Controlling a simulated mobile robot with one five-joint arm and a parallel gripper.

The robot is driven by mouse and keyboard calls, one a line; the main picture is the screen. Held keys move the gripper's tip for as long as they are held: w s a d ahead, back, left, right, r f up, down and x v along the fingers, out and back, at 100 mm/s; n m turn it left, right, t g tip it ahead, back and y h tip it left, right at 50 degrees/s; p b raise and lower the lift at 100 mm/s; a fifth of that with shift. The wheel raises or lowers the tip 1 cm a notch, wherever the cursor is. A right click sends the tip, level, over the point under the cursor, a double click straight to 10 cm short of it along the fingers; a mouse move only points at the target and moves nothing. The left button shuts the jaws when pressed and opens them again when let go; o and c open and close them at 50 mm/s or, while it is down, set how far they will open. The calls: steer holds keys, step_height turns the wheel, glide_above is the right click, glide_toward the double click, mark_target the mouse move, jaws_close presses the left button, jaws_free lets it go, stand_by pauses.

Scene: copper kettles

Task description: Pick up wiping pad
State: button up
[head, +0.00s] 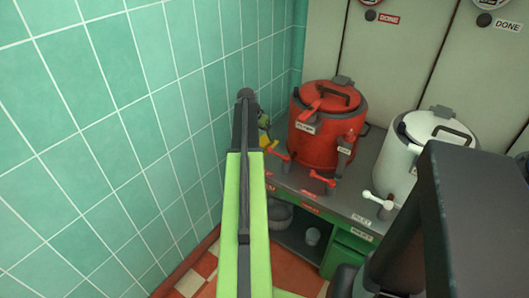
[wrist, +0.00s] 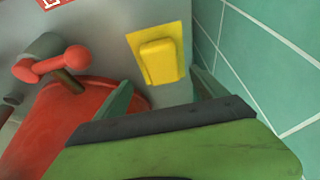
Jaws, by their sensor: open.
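The wiping pad (wrist: 160,62) is a yellow block on a flat yellow square (wrist: 136,39), on a grey surface near the tiled wall in the wrist view. In the head view a bit of yellow (head: 267,141) shows just right of my arm, which covers part of that spot. My gripper (wrist: 162,95) is open, with green fingertips left and right below the pad in the wrist picture. Nothing shows between them, and the pad appears beyond them. I cannot tell the exact gap to it.
A red kettle (head: 322,140) with red taps stands right of the pad on the grey counter (head: 340,204); in the wrist view its red body (wrist: 60,125) is close to my left fingertip. A white kettle (head: 404,150) stands farther right. The green tiled wall (head: 130,110) is close on the left.

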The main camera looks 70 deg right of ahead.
mark_target(264, 140)
steer(key=shift+d+f, duration=0.2)
steer(key=shift+f, duration=0.15)
steer(key=b+x, duration=0.5)
steer(key=shift+w+f, duration=0.25)
steer(key=shift+f, duration=0.05)
steer(key=shift+r, duration=0.2)
steer(key=shift+c, duration=0.3)
steer(key=c, duration=1.4)
steer(key=shift+o, duration=0.2)
step_height(264, 140, up, 10)
steer(key=p, duration=1)
